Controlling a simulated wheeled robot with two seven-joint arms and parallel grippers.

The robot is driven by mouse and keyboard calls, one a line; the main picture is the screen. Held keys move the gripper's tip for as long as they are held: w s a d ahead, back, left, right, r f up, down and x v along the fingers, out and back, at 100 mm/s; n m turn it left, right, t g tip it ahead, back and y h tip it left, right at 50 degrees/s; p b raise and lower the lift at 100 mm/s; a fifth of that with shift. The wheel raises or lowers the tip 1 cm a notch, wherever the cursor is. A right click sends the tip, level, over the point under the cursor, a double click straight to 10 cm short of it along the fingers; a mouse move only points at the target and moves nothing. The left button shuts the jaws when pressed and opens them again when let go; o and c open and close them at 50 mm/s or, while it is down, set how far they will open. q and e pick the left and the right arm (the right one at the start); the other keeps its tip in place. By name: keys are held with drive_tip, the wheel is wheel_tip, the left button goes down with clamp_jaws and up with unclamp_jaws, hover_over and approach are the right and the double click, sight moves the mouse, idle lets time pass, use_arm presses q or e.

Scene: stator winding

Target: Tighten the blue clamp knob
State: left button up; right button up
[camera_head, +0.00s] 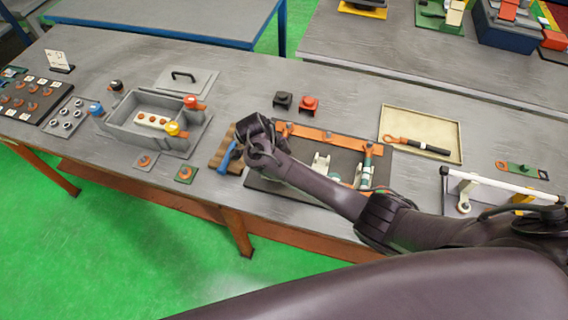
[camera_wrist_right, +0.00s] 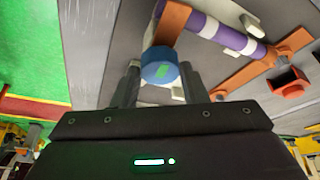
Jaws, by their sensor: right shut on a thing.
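The blue clamp knob (camera_wrist_right: 160,68) is a round blue disc with a green mark, in the middle of the right wrist view. It sits at the end of an orange bracket (camera_wrist_right: 172,22) beside a purple and white rod (camera_wrist_right: 222,32). My right gripper (camera_wrist_right: 160,78) has a dark finger on each side of the knob and is shut on it. In the head view my right gripper (camera_head: 250,146) is over the left end of the dark fixture board (camera_head: 262,184), and its arm hides part of the board. The knob is hidden there. My left gripper is not in view.
A blue-handled tool (camera_head: 227,157) lies left of the gripper. A grey box (camera_head: 128,126) with coloured knobs stands further left. Black (camera_head: 283,100) and red (camera_head: 309,104) blocks stand behind the board. A beige tray (camera_head: 440,122) and a white-railed fixture (camera_head: 490,177) are to the right.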

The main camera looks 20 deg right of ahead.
drive_tip(key=shift+w+r+m, duration=0.25)
drive_tip(key=shift+m, duration=0.05)
drive_tip(key=o, duration=0.7)
drive_tip(key=shift+c, duration=0.2)
drive_tip(key=shift+o, duration=1.5)
drive_tip(key=shift+s+f, duration=0.1)
drive_tip(key=shift+s, duration=0.05)
drive_tip(key=shift+a+r, duration=0.15)
drive_tip(key=shift+r, duration=0.2)
drive_tip(key=b+v, duration=0.1)
drive_tip(key=v, duration=0.6)
drive_tip(key=shift+b, duration=0.3)
